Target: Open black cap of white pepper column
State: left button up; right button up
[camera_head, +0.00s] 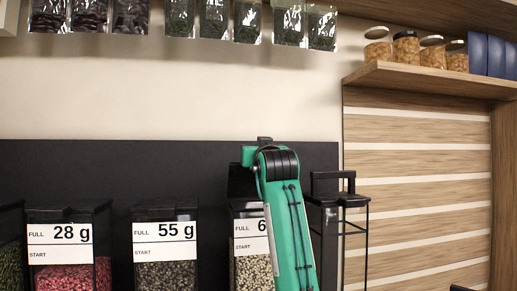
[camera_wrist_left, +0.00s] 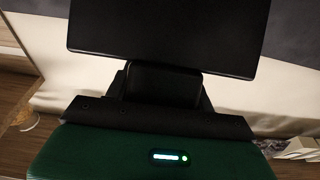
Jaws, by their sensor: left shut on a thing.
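The white pepper column (camera_head: 252,272) holds pale grains and has a label starting with 6. It stands in the row at the back, partly hidden by my green left arm. A black shape rises above this column, higher than the neighbouring lids; I cannot tell there how much is cap and how much is gripper. In the left wrist view a broad flat black piece, seemingly the black cap (camera_wrist_left: 165,38), lies right in front of my left gripper (camera_wrist_left: 163,82). The gripper is shut on it; the fingertips are largely hidden. My right gripper is not in view.
To the left stand a column of dark grains marked 55 g (camera_head: 166,275) and a pink one marked 28 g (camera_head: 64,279). A black frame stand (camera_head: 333,190) is close on the right. A wooden shelf (camera_head: 430,78) with jars is above right; pouches (camera_head: 245,22) hang above.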

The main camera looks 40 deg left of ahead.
pick_arm(q)
jog(key=o, duration=1.1)
jog(key=shift+w+a+f, duration=0.2)
jog(key=shift+f, duration=0.25)
jog(key=o, duration=0.3)
jog(key=shift+w+a+f, duration=0.15)
jog(key=shift+w+a, duration=0.05)
jog(key=shift+a, duration=0.1)
jog(key=shift+w+a, duration=0.25)
jog(key=shift+f, duration=0.1)
jog(key=shift+s+d+r, duration=0.75)
jog(key=shift+d+r, duration=0.1)
jog(key=shift+s+d+r+p, duration=0.45)
jog(key=shift+s+d+r, duration=0.75)
jog(key=shift+d, duration=0.15)
jog(key=s+d+r+p, duration=0.1)
jog(key=s+d+r, duration=0.3)
jog(key=s+d, duration=0.1)
jog(key=shift+s+d+r, duration=0.15)
jog(key=shift+d+r, duration=0.25)
jog(key=shift+d, duration=0.25)
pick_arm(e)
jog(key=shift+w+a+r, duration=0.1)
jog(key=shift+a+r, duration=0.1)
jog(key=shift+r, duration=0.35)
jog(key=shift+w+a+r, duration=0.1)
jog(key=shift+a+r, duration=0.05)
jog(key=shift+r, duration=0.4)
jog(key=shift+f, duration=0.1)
